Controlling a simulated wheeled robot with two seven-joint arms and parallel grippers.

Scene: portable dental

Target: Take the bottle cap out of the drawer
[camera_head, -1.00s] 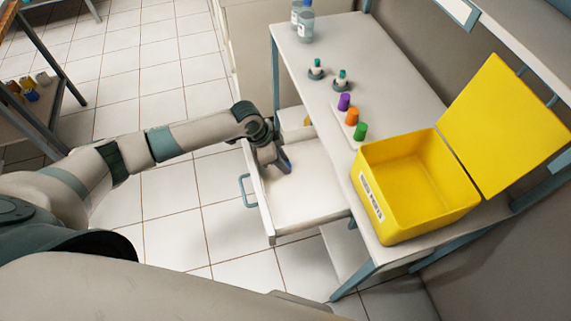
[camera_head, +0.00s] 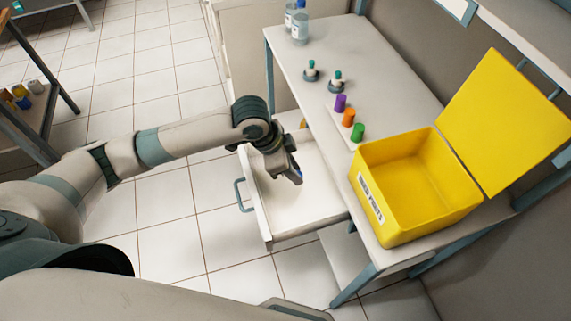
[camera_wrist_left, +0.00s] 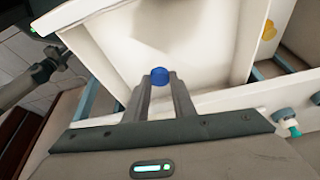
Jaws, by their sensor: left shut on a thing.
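A blue bottle cap (camera_wrist_left: 159,76) is between the fingertips of my left gripper (camera_wrist_left: 159,84) in the left wrist view. The gripper is shut on the cap. The drawer's inside also shows in the left wrist view (camera_wrist_left: 200,60). How high the cap is above the drawer floor is hard to tell. My right gripper is not in view.
A yellow open bin (camera_head: 405,228) stands on the table (camera_head: 300,110) right of the drawer. Purple (camera_head: 340,103), orange (camera_head: 349,117) and green (camera_head: 358,132) caps sit on a white strip. Bottles (camera_head: 300,28) stand at the back. The drawer handle (camera_head: 243,195) faces left.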

